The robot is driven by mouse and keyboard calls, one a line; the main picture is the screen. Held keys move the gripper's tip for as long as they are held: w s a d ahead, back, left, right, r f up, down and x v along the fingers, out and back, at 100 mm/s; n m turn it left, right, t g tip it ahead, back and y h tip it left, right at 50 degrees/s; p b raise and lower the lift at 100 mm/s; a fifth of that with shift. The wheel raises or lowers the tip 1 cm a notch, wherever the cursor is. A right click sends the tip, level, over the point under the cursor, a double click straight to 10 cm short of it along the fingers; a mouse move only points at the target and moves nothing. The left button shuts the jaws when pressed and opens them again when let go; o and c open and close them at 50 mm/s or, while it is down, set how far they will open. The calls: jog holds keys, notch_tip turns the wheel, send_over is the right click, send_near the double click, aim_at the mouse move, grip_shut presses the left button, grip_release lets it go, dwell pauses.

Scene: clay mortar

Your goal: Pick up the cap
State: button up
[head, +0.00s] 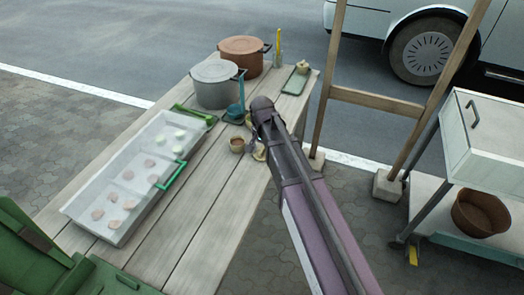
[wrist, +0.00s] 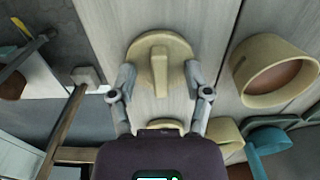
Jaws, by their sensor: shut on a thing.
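The cap is a round, pale yellow lid with a raised bar handle (wrist: 160,62). In the wrist view it lies between my two fingertips, over the grey wooden boards. My gripper (wrist: 160,76) is shut on it, one finger at each side. I cannot tell whether the cap touches the table. In the head view a small yellowish part of the cap (head: 259,154) shows beside my arm at the table's right edge; my arm hides most of the gripper there.
A small yellow cup with a brown inside (wrist: 275,75) stands right of the cap; it also shows in the head view (head: 237,145). A teal vessel (head: 235,114), grey pot (head: 216,84) and brown pot (head: 243,56) stand behind. A white tray (head: 85,200) fills the left.

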jog(key=shift+r+p, duration=0.35)
jog(key=shift+r, duration=0.05)
grip_shut()
jog(key=shift+r+p, duration=0.95)
jog(key=s+d+r+p, duration=0.2)
jog(key=s+d, duration=0.6)
jog(key=s, duration=0.5)
jog(key=shift+s+d, duration=0.15)
jog(key=shift+s, duration=0.2)
